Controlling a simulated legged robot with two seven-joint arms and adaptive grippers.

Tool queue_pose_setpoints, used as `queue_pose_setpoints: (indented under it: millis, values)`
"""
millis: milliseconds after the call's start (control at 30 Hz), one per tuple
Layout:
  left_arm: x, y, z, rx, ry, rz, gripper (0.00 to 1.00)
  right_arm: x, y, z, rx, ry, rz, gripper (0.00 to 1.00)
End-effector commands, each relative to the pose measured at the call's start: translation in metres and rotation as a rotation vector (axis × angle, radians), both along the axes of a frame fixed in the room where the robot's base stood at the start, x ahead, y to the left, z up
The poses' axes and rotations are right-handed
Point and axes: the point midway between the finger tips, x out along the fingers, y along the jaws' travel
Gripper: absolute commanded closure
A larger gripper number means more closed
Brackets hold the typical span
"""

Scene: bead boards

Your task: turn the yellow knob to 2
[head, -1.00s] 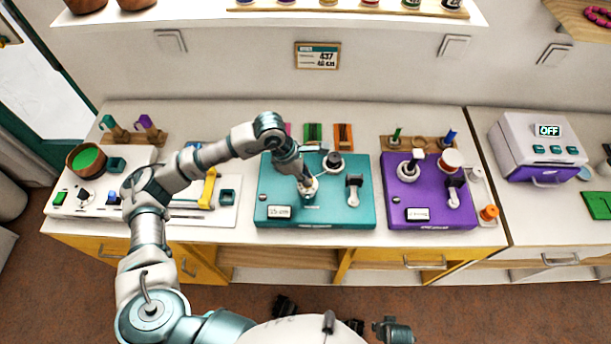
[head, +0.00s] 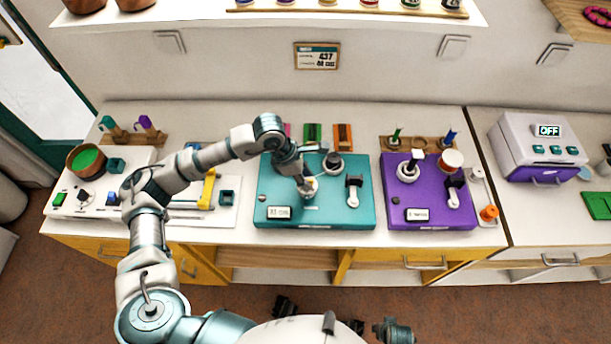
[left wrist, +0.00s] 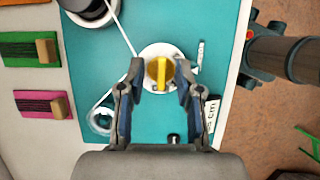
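The yellow knob (left wrist: 160,73) sits on a round white dial (left wrist: 176,52) on the teal board (head: 335,215). In the left wrist view its raised bar runs up and down the picture. My left gripper (left wrist: 160,68) is open, with one finger on each side of the knob and a visible gap to it. In the head view my left gripper (head: 308,188) is over the dial and hides most of it. Any numbers around the knob are too small to read.
A small display (head: 279,212) is at the board's front left. A black knob (head: 333,161) and a black-topped lever (head: 354,181) stand close by. A purple board (head: 430,215) is to the right. A cord (left wrist: 122,32) crosses the teal board.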

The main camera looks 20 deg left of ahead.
Motion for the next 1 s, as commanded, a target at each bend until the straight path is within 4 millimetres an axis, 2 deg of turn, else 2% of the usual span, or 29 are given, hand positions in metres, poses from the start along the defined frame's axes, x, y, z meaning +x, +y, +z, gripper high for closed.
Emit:
queue_pose_setpoints:
  millis: [167,400,600,767,1000]
  values:
    - [-0.001,0.007,0.015,-0.001,-0.002,0.002,0.66,-0.001,0.0,0.001,0.0,-0.002,0.0,0.6]
    - [-0.005,0.026,0.064,-0.001,-0.004,0.002,0.66,0.0,0.001,0.001,0.002,-0.004,-0.001,0.6]
    - [-0.009,0.04,0.097,-0.001,-0.002,0.002,0.66,0.0,0.001,0.001,0.002,-0.004,-0.002,0.6]
    - [-0.01,0.044,0.108,-0.001,0.001,0.001,0.66,0.001,0.001,0.001,0.002,-0.004,-0.002,0.6]
    - [-0.011,0.045,0.109,0.0,0.001,0.001,0.66,0.001,0.001,0.001,0.002,-0.005,-0.002,0.6]
